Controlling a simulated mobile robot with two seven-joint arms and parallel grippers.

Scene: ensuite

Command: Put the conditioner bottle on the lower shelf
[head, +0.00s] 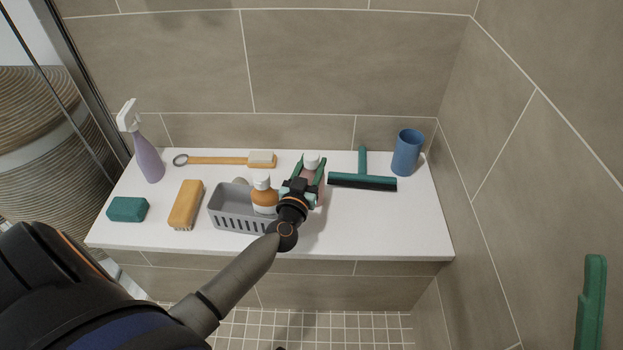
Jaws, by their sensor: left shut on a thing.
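My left gripper (308,172) is over the white ledge, with its green fingers shut on a pinkish bottle with a white cap (311,161), which I take to be the conditioner bottle. The fingers hide much of the bottle, and I cannot tell whether its base touches the ledge. An orange bottle with a white cap (264,196) stands in the grey basket (235,222) just left of the gripper. Part of a green finger, apparently of my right gripper (592,300), shows at the lower right edge. I cannot make out a separate lower shelf.
The white ledge (400,230) is clear at its front right. A long-handled brush (225,160), yellow brush (186,204), teal block (127,209) and purple spray bottle (148,158) are left.

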